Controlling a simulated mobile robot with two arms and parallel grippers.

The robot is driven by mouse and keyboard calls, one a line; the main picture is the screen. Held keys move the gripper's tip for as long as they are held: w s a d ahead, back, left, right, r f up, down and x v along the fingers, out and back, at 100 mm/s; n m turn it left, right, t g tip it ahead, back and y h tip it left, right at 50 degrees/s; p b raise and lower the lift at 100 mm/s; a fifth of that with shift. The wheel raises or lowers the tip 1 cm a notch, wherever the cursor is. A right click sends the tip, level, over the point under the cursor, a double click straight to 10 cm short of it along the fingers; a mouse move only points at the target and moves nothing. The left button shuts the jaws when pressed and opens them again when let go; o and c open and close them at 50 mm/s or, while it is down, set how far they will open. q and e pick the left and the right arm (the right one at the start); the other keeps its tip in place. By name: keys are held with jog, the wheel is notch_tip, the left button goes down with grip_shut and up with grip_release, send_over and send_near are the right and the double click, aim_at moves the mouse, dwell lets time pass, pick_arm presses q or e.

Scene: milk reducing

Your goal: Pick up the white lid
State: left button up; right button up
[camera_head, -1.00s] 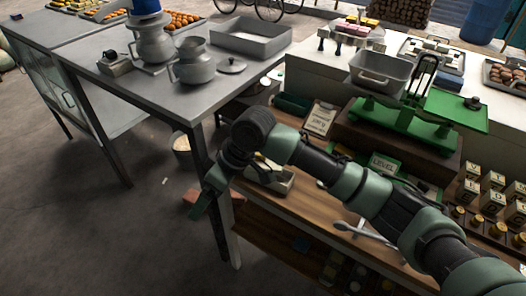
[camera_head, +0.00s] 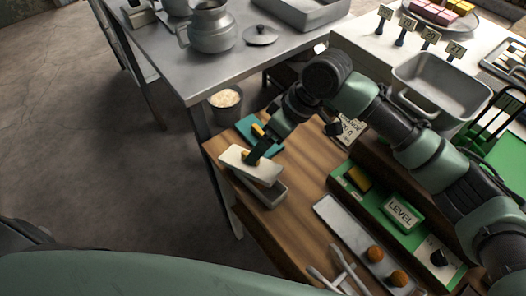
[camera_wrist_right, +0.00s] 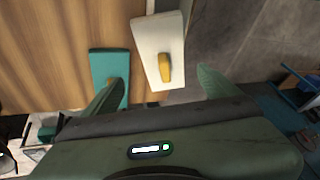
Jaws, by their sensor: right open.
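The white lid (camera_head: 238,158) has a yellow handle and sits at the left end of the wooden shelf, over a grey box (camera_head: 267,194). In the right wrist view, the white lid (camera_wrist_right: 152,32) is at upper centre, its yellow handle (camera_wrist_right: 164,68) between and just beyond the finger tips. My right gripper (camera_head: 258,150) points down at the lid. Its fingers are apart, and the wrist view shows the right gripper (camera_wrist_right: 160,88) empty. Whether a finger touches the lid cannot be told. My left gripper is not in view.
A teal lid (camera_wrist_right: 106,66) with a yellow handle lies beside the white one. A green case marked LEVEL (camera_head: 400,212), tongs (camera_head: 340,272) and a tray with brown balls (camera_head: 345,225) lie to the right. A metal table (camera_head: 190,75) stands behind; a bucket (camera_head: 226,102) is below.

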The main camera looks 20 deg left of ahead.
jog(key=shift+s+a+f+p, duration=0.3)
jog(key=shift+a+f+p, duration=0.1)
jog(key=shift+a+f, duration=0.2)
jog(key=shift+s+a+f+p, duration=0.3)
jog(key=shift+a+f+p, duration=0.05)
jog(key=shift+a+f, duration=0.25)
jog(key=x, duration=0.2)
jog(key=p+x, duration=0.1)
jog(key=shift+w+f, duration=0.35)
jog(key=shift+f, duration=0.05)
jog(key=shift+s+a, duration=0.1)
jog(key=c, duration=1.3)
jog(key=shift+c, duration=1.2)
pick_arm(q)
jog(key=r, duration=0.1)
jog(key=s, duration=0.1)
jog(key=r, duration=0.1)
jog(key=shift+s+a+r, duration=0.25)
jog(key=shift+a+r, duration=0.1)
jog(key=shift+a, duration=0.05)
pick_arm(e)
jog(key=shift+r, duration=0.1)
